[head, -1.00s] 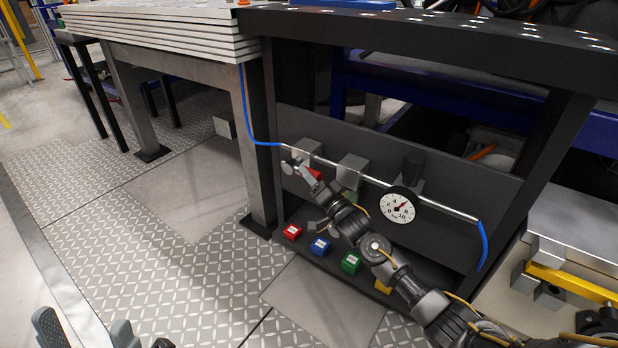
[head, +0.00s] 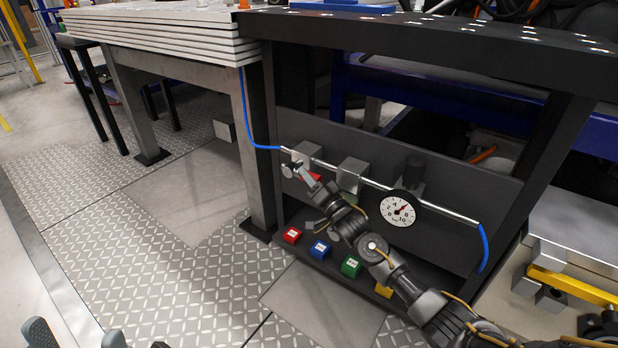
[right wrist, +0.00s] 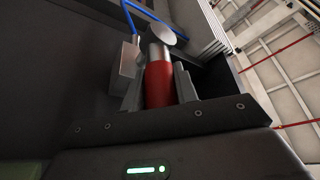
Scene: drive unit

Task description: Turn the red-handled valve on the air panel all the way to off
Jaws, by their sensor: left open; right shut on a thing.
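The red valve handle (head: 313,177) is at the left end of the dark air panel (head: 440,200), by a grey block on the silver pipe. My right gripper (head: 305,180) is at the handle. In the right wrist view the red handle (right wrist: 158,85) stands between the two fingers of my right gripper (right wrist: 160,88), which is shut on it. The gripper hides part of the handle in the head view. Only the tips of my left gripper (head: 77,338) show at the bottom left, apart and empty.
A pressure gauge (head: 398,208) is on the panel, right of the grey blocks. Red (head: 292,235), blue (head: 320,249), green (head: 351,267) and yellow blocks sit below. A blue hose (head: 246,115) runs to the pipe's left end. The floor left is clear.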

